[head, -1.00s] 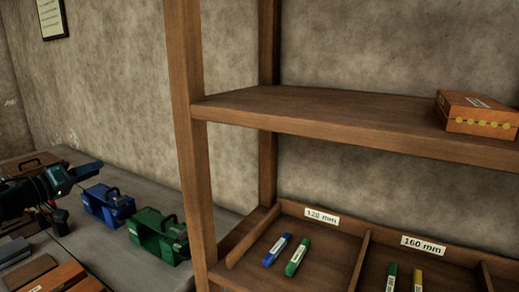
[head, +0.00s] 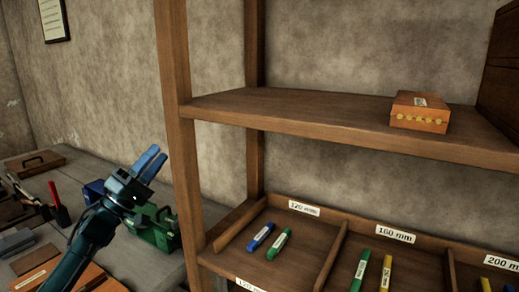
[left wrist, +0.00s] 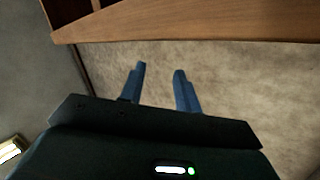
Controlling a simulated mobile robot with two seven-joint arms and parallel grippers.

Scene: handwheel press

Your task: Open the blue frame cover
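The blue frame (head: 93,189) stands on the grey bench at the left in the head view, mostly hidden behind my left gripper and the green frame. Its cover cannot be made out. My left gripper (head: 152,164) is raised in front of the frames, its blue fingers pointing up and right. In the left wrist view the two fingers (left wrist: 160,76) are apart with only wall between them, so it is open and empty. The green frame (head: 158,230) stands just below and behind the gripper. My right gripper is not in view.
A wooden shelf unit (head: 176,120) rises right of the bench. An orange box (head: 420,111) sits on its upper board. Blue, green and yellow sticks lie in the labelled bins below. A brown case (head: 34,163) and a red-handled tool (head: 60,206) are on the bench.

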